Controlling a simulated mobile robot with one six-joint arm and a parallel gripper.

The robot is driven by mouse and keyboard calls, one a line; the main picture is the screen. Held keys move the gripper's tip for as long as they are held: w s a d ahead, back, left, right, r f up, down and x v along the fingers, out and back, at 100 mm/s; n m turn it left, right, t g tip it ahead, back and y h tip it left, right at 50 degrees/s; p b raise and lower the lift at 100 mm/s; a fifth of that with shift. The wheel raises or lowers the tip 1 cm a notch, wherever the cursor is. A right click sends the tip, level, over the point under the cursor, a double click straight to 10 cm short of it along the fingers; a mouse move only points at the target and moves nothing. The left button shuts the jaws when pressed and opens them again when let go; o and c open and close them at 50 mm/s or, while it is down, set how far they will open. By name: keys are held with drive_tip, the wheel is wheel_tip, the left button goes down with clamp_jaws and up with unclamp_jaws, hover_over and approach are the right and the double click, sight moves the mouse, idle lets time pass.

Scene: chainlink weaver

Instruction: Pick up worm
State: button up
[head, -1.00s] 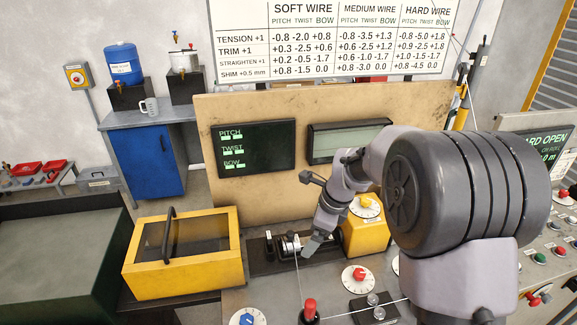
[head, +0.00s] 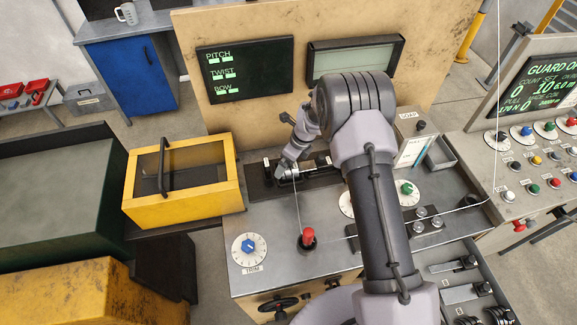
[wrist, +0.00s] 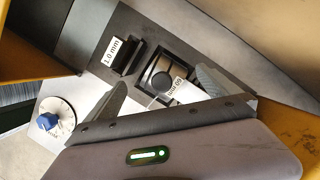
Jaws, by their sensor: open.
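A short metal cylinder, which may be the worm (head: 306,172), lies in a dark fixture (head: 262,190) on the metal bench. In the head view my gripper (head: 284,169) is at the left end of this cylinder and hides part of it. In the wrist view my gripper (wrist: 160,88) is open, its two dark fingers spread apart. A dark round part in a square holder (wrist: 163,75) shows between and beyond the fingers. I cannot tell whether this is the worm's end or whether a finger touches it.
A red knob (head: 308,236) with a thin wire and a blue TRIM dial (head: 249,246) are in front. The display panel (head: 245,70) rises behind. A control console (head: 540,150) is at right.

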drive_tip(key=shift+x, duration=0.75)
drive_tip(key=shift+d+r, duration=0.1)
drive_tip(key=shift+c, duration=0.9)
drive_tip(key=shift+w, duration=0.1)
drive_tip(key=c, duration=1.6)
